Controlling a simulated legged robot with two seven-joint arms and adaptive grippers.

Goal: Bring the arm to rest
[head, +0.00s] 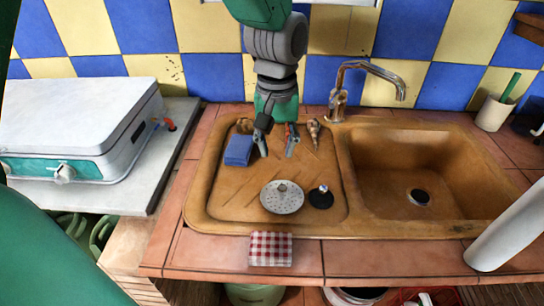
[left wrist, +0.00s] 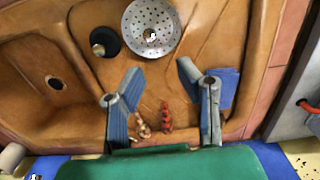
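My left arm reaches down from the top middle of the head view, over the drainboard side of the sink. Its gripper (head: 277,148) hangs above the back of the drainboard with its fingers spread and nothing between the tips. In the left wrist view the gripper (left wrist: 159,75) is also wide open and empty, with drainboard surface showing between the fingers. A red item (left wrist: 166,115) and a small tan item (left wrist: 143,126) lie beyond the fingers, near the rim. I cannot tell how high the fingers are above the board. My right gripper is not in view.
The sink (head: 460,229) has a basin and a chrome tap (head: 338,98). On its drainboard are a blue sponge (head: 238,150), a perforated metal disc (head: 282,201) and a black stopper (head: 321,198). A checked cloth (head: 270,249) lies in front; a white stove (head: 75,115) stands left.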

